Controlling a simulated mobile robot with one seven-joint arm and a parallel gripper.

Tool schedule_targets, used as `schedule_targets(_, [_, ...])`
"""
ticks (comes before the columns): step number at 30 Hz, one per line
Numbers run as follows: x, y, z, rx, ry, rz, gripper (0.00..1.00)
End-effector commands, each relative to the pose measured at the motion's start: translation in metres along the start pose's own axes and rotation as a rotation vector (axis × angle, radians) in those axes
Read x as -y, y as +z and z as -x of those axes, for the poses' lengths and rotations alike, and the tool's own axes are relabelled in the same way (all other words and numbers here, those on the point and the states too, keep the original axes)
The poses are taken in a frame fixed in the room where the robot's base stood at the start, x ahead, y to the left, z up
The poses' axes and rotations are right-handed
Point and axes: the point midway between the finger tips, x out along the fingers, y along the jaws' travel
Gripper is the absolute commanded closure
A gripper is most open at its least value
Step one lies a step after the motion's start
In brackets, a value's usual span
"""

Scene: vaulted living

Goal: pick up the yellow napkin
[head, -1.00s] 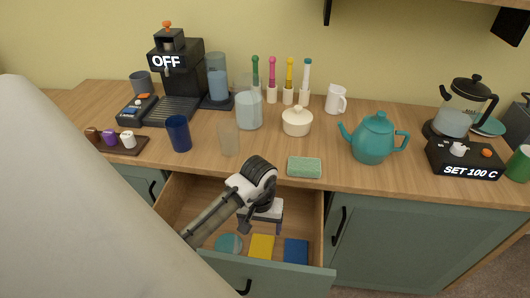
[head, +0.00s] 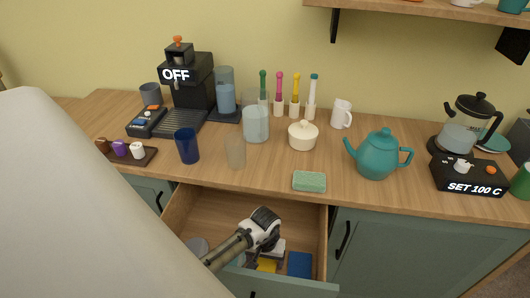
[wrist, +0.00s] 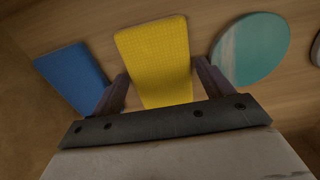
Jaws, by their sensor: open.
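The yellow napkin (wrist: 158,58) lies flat on the floor of the open drawer. In the head view only a small part of the yellow napkin (head: 266,266) shows beneath my gripper (head: 270,254). In the wrist view my gripper (wrist: 162,88) is open, with one finger at each side of the napkin's near part. The napkin lies between the fingers and is not clamped. How high the fingertips are above the drawer floor is hard to tell.
A blue cloth (wrist: 72,76) lies left of the napkin in the wrist view and a teal disc (wrist: 250,48) right of it. The drawer front (head: 290,287) and walls surround them. The countertop above holds a sponge (head: 309,181), a teapot (head: 377,157) and glasses.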

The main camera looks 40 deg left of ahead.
Motion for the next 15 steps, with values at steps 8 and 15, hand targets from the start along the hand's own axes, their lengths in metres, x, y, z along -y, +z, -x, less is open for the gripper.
schedule_targets(8, [-0.0001, 0.0000, -0.0014, 0.000, 0.000, -0.001, 0.26])
schedule_targets(15, [-0.0001, -0.0001, -0.0011, -0.001, 0.000, -0.001, 0.54])
